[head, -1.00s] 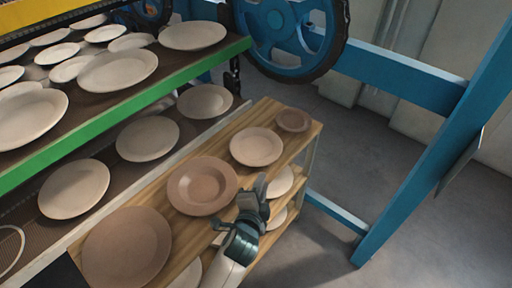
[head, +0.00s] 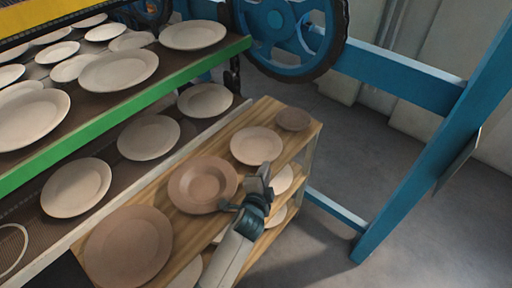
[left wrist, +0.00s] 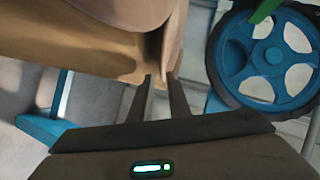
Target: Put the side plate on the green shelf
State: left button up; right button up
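A wooden cart (head: 186,237) carries plates on its top. A pale mid-size plate (head: 256,145), a small brown plate (head: 293,119), a brown rimmed plate (head: 202,184) and a large brown plate (head: 127,246) lie there. I cannot tell for sure which is the side plate. The green-edged shelf (head: 120,121) is at the left and holds several pale plates. My left gripper (head: 264,179) is at the cart's right edge, beside the brown rimmed plate and just below the pale one. In the left wrist view its fingers (left wrist: 160,88) are apart, close to a plate's rim (left wrist: 171,42). My right gripper is out of view.
A lower rack (head: 112,166) with several pale plates lies between the green shelf and the cart. More plates (head: 282,178) sit on the cart's lower levels. A blue wheel (head: 285,35) and blue frame (head: 415,165) stand behind and right. Floor at the right is clear.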

pick_arm(q)
jog(key=x, duration=0.1)
jog(key=p+x, duration=0.1)
jog(key=x, duration=0.1)
jog(key=shift+r, duration=0.25)
jog(key=shift+x, duration=0.85)
jog(key=shift+f, duration=0.1)
grip_shut()
